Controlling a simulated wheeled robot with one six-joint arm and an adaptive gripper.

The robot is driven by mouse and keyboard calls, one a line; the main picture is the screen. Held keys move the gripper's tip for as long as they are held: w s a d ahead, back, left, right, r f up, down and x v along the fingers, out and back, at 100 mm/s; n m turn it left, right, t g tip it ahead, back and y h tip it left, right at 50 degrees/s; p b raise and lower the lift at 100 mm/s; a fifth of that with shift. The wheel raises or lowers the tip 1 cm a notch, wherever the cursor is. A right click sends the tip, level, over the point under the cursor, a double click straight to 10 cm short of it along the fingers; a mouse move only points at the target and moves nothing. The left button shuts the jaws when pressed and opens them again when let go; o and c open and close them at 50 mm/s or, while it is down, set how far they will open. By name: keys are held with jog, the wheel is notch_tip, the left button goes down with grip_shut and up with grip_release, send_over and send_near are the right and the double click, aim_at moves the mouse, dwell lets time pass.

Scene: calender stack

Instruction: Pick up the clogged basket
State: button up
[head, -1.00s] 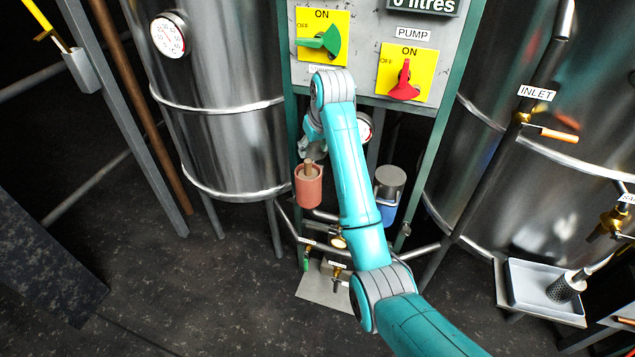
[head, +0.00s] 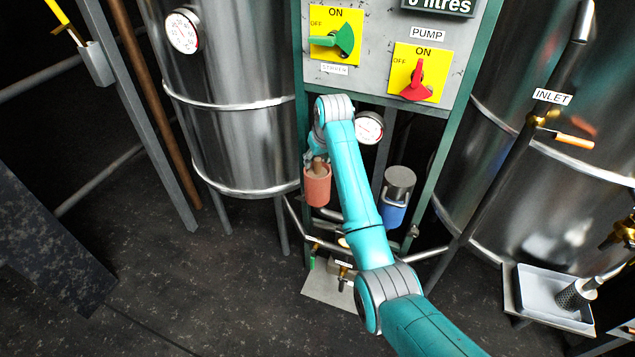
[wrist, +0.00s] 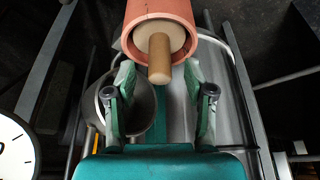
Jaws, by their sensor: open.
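A terracotta-red cylinder (head: 317,192) stands low in the frame under the control panel, and a brown peg-like handle (head: 317,168) sticks up from it. In the wrist view the red cylinder (wrist: 165,20) lies just beyond my fingertips, with a pale round piece (wrist: 172,36) inside its rim and the brown handle (wrist: 159,58) pointing toward me. I take this handled insert to be the clogged basket; its body is hidden in the cylinder. My gripper (wrist: 158,77) is open, one finger on each side of the handle's near end, with gaps visible. In the head view my arm partly hides the gripper.
A white gauge (head: 369,127) sits behind my arm. Steel tanks (head: 235,140) flank the frame. A perforated metal cylinder (head: 576,294) rests in a light tray (head: 535,290) at lower right.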

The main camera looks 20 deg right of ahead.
jog(key=shift+w+f, duration=0.15)
jog(key=shift+f, duration=0.25)
grip_shut()
jog(key=shift+r, duration=0.1)
